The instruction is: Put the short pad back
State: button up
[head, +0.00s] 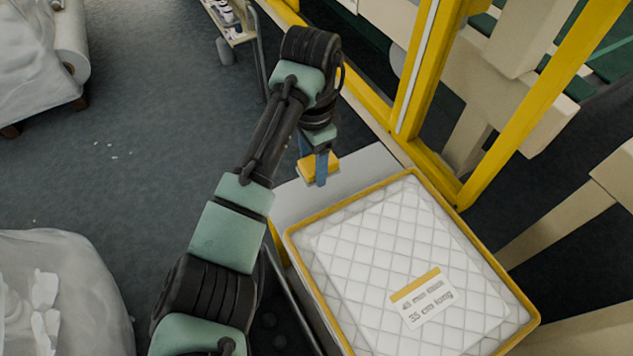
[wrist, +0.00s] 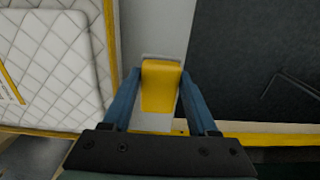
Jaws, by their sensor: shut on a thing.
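My gripper (head: 320,170) has blue fingers pointing down and is shut on a yellow block (head: 306,170). In the wrist view the block (wrist: 161,88) sits between the two fingers of my gripper (wrist: 160,100). It is over a light grey surface (head: 370,162); I cannot tell whether it touches it. A white quilted pad (head: 380,240) lies in a yellow-rimmed tray (head: 521,311) just in front of the gripper. Its label (head: 421,297) reads "35 cm long". I cannot tell whether the yellow block is part of a pad.
Yellow frame posts (head: 412,80) and beige beams (head: 510,40) stand behind and right of the tray. A wrapped roll (head: 70,40) is at the far left, and a clear-wrapped bundle (head: 60,280) at the near left. The dark floor (head: 150,130) between them is mostly open.

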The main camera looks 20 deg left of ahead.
aim_at(313, 191)
notch_tip(313, 191, down, 6)
jog(key=shift+f+b, duration=0.1)
jog(key=shift+b, duration=0.4)
jog(key=o, duration=1.3)
notch_tip(313, 191, up, 12)
jog(key=p, duration=0.3)
